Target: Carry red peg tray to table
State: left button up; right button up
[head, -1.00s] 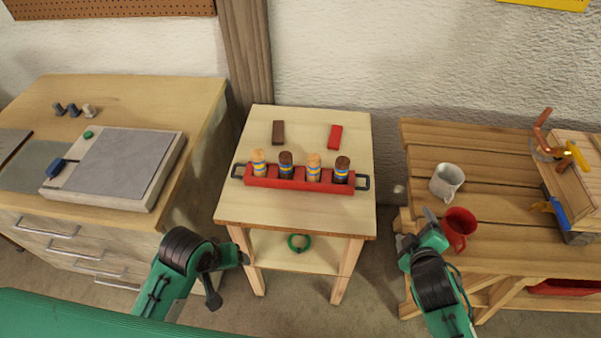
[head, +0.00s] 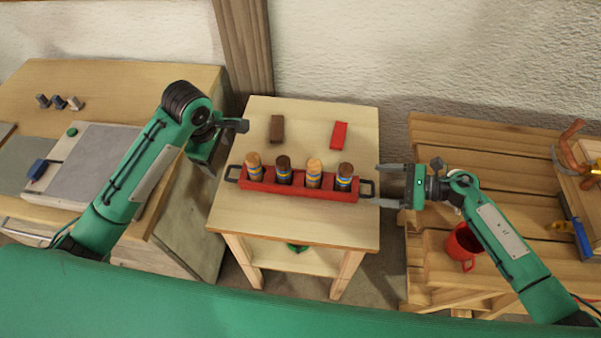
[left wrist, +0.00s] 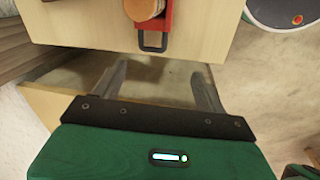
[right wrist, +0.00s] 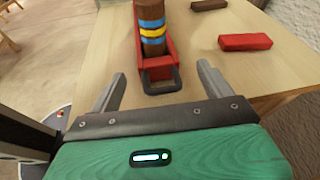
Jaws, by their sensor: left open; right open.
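The red peg tray (head: 300,190) stands on the small light wood table (head: 290,229), with several pegs in brown and tan, ringed blue and yellow. It has a dark loop handle at each end. My right gripper (head: 381,186) is open at the tray's right end; in the right wrist view the right handle (right wrist: 162,81) lies just ahead, between the fingers' lines. My left gripper (head: 228,150) is open above and left of the tray's left end; in the left wrist view the left handle (left wrist: 153,41) lies ahead of the fingers, apart from them.
A brown block (head: 277,128) and a red block (head: 339,135) lie behind the tray. A drawer cabinet (head: 110,85) stands left. A slatted workbench (head: 440,150) stands right, with a red mug (head: 463,245) and a clamp.

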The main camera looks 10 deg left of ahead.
aim_at(229, 171)
pick_arm(q)
jog(key=shift+w+a+r+n, duration=0.35)
jog(key=shift+w+r+n, duration=0.25)
jog(key=shift+r, duration=0.05)
pick_arm(e)
jog(key=shift+s+d+f+n+g+h, duration=0.1)
jog(key=shift+d+f+n+g+h, duration=0.15)
jog(key=shift+d+n+g, duration=0.2)
jog(key=shift+s+d+f+n+g+h, duration=0.1)
jog(key=shift+d+f+n+g+h, duration=0.05)
jog(key=shift+d+f+n+g, duration=0.3)
jog(key=shift+r, duration=0.1)
pick_arm(q)
jog(key=f, duration=0.4)
jog(key=w+f, duration=0.1)
jog(key=f, duration=0.4)
jog(key=w+f, duration=0.1)
jog(key=f, duration=0.3)
jog(key=shift+w+f, duration=0.15)
jog(key=shift+f, duration=0.2)
pick_arm(e)
jog(key=x, duration=0.7)
jog(key=shift+w+a, duration=0.15)
jog(key=shift+a, duration=0.05)
pick_arm(q)
jog(key=c, duration=1.1)
pick_arm(e)
jog(key=c, duration=1.1)
pick_arm(q)
jog(key=shift+c, duration=0.5)
